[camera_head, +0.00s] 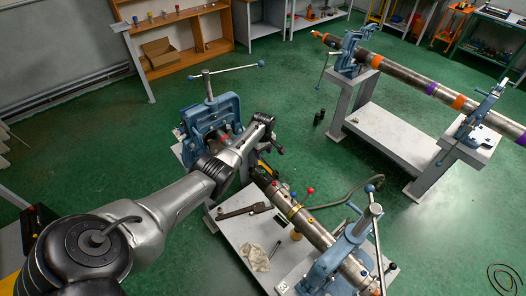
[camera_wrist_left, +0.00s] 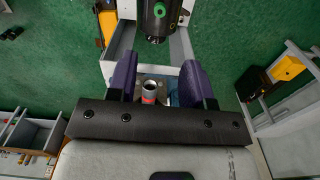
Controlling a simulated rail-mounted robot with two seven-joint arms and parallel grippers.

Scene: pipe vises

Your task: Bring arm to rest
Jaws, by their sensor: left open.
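My left arm (camera_head: 160,208) reaches in from the left in the head view, over the workbench area. Its gripper (camera_head: 262,132) is beside the blue vise (camera_head: 205,118) on the near stand. In the left wrist view the two purple fingers of the gripper (camera_wrist_left: 158,80) are apart. A short metal pipe end with a red band (camera_wrist_left: 149,92) shows between them; I cannot tell how far beyond the fingertips it lies. The fingertips are hard to make out in the head view. My right gripper is not in view.
A grey bench (camera_head: 240,232) carries a pipe (camera_head: 315,232) in a second blue vise (camera_head: 340,262), a wrench and a rag (camera_head: 254,256). A long pipe (camera_head: 412,80) lies across vises at the back right. Open green floor (camera_head: 300,75) lies behind; wooden shelves (camera_head: 185,40) stand at back left.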

